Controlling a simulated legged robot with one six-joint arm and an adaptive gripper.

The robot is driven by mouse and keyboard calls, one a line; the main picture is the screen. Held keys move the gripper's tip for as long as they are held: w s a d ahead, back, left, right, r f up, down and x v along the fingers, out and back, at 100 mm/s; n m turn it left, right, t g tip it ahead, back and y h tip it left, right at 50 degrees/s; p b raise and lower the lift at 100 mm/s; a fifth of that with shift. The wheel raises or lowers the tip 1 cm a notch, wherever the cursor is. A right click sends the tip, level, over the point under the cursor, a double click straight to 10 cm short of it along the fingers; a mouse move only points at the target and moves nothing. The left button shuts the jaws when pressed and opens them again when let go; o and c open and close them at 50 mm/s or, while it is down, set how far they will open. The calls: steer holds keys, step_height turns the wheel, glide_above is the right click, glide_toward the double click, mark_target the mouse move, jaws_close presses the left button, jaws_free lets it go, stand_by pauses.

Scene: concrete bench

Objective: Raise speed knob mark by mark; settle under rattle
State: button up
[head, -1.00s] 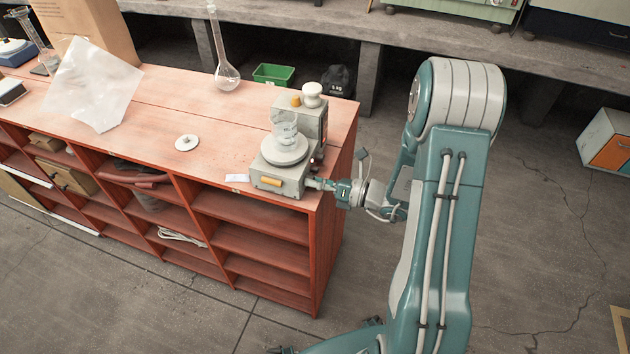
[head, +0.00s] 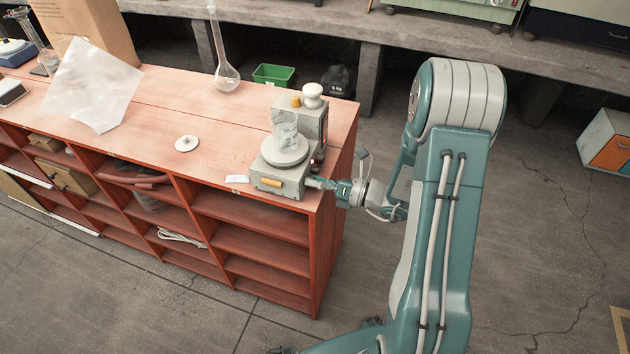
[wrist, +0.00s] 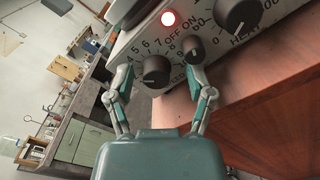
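The hotplate stirrer (head: 280,178) stands at the right end of the red wooden bench. A clear glass beaker (head: 284,128) is on its round pale plate (head: 285,151). In the wrist view, the black speed knob (wrist: 157,70) has a number scale around it, with 4 to 7 readable. In the head view my gripper (head: 322,184) reaches the stirrer's right side.
A smaller knob (wrist: 194,49) by the ON/OFF marking sits close to my right finger. A heat knob (wrist: 238,14) is farther right, and a red lamp (wrist: 168,18) is lit.

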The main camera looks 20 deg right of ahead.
steer(key=shift+s, duration=0.1)
steer(key=v, duration=1.2)
steer(key=shift+f, duration=0.1)
steer(key=shift+m, duration=0.5)
steer(key=x, duration=1.2)
steer(key=shift+s, duration=0.1)
jaws_close()
